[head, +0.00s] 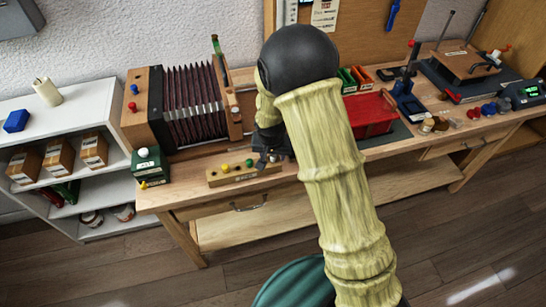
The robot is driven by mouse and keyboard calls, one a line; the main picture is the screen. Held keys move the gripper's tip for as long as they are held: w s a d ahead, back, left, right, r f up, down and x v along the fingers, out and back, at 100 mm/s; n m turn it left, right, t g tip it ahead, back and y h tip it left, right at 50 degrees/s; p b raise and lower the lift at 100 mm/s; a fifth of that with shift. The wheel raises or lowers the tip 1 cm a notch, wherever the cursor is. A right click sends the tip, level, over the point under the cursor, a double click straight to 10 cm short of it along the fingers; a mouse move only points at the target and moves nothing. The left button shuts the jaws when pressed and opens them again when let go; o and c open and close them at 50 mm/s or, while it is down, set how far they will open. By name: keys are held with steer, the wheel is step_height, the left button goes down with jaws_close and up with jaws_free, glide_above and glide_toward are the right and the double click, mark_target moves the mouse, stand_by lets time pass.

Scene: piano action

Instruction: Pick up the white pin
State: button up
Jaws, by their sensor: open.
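I cannot make out a white pin for certain. A small white knob (496,54) shows at the far right, by the wooden-topped press, but I cannot tell if it is a pin. A light wooden block (236,176) with a yellow and a green round-headed pin (249,162) lies near the front edge of the bench. My gripper (272,160) is small and dark, low over the block's right end, and open. Nothing shows between its fingers. My arm hides the middle of the bench.
A bellows device (193,100) stands on the bench behind and left of the block. A green box (150,165) stands at the bench's left end. A red tray (370,115) lies right of my arm. Small jars and the press (465,65) crowd the right. A white shelf (95,80) stands left.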

mark_target(273, 156)
stand_by(0.4)
jaws_close()
steer(key=shift+r, duration=0.1)
step_height(273, 156, up, 10)
steer(key=shift+b, duration=0.45)
stand_by(0.6)
